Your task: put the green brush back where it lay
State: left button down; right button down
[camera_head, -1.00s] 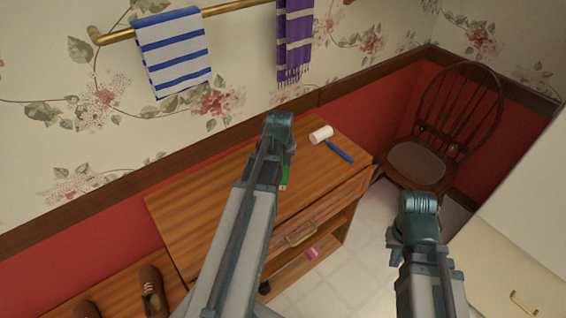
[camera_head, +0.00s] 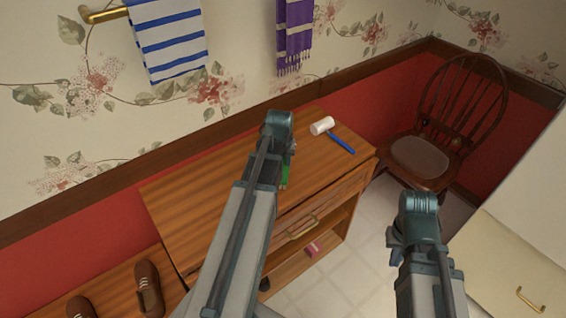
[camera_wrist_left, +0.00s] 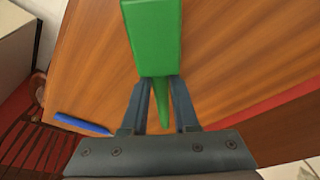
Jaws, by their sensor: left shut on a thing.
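My left gripper (camera_wrist_left: 161,88) is shut on the green brush (camera_wrist_left: 152,38). In the left wrist view the narrow green handle passes between the fingers and the blocky part is toward the top of the picture, over the wooden cabinet top (camera_wrist_left: 225,50). In the head view only a sliver of the green brush (camera_head: 285,174) shows beside my left gripper (camera_head: 284,163), above the cabinet top (camera_head: 200,205). I cannot tell whether it touches the wood. My right gripper (camera_head: 397,252) is right of the cabinet, its fingers mostly hidden by its wrist.
A white cylinder (camera_head: 322,126) and a blue handle (camera_head: 341,144) lie at the cabinet top's far right. A wooden chair (camera_head: 425,155) stands beyond. Brown shoes (camera_head: 149,287) are at lower left, a pink item (camera_head: 313,249) on the lower shelf. The cabinet top's left part is clear.

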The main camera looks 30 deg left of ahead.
pick_arm(q)
jog(key=shift+f+b, duration=0.45)
jog(key=shift+f, duration=0.05)
jog(key=c, duration=0.6)
grip_release()
jog(key=shift+r, duration=0.1)
jog(key=p+v, duration=1.3)
jog(key=shift+r, duration=0.35)
jog(key=shift+s, duration=0.1)
jog(key=s+d+m+g, duration=0.1)
jog(key=s+d+m, duration=0.3)
jog(key=d, duration=1)
jog(key=s+d+m+g, duration=0.2)
jog(key=s+d+m, duration=0.2)
jog(key=d, duration=1)
jog(key=s, duration=0.3)
jog(key=shift+d+f+m, duration=0.3)
jog(key=shift+d, duration=0.1)
